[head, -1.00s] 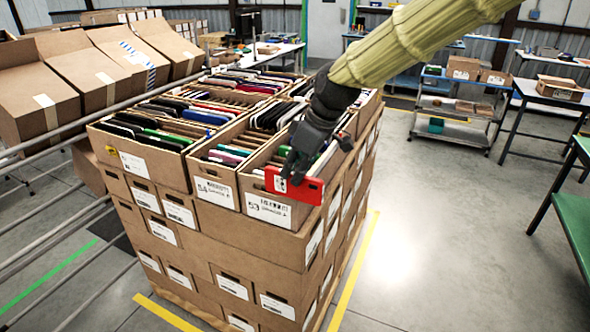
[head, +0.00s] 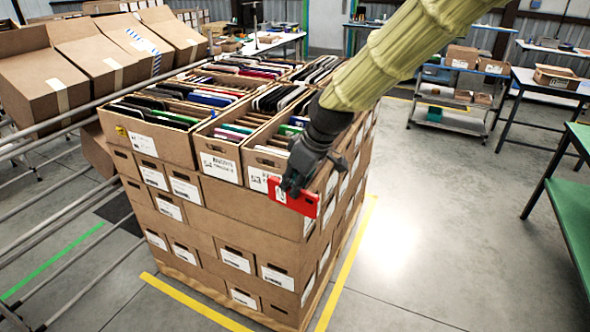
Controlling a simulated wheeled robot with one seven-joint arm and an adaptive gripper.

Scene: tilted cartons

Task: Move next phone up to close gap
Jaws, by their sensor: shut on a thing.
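My gripper (head: 291,192) is shut on a red phone (head: 306,203) at the near right corner of the top layer of cartons. The phone is held in front of the near right carton (head: 259,178) and covers part of its label. Other phones stand on edge in that carton, among them a green one (head: 290,130), partly hidden by my gripper and arm. The carton to its left (head: 222,163) holds more phones in a row, with pinkish and green ones (head: 233,132) near the front. I cannot tell whether the red phone touches the carton wall.
The cartons are stacked in several layers on a pallet (head: 190,286) inside yellow floor lines. A roller conveyor (head: 60,225) and tilted cartons (head: 85,62) are at left. A cart (head: 455,118) and a green-topped table (head: 575,200) stand right. The floor between is clear.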

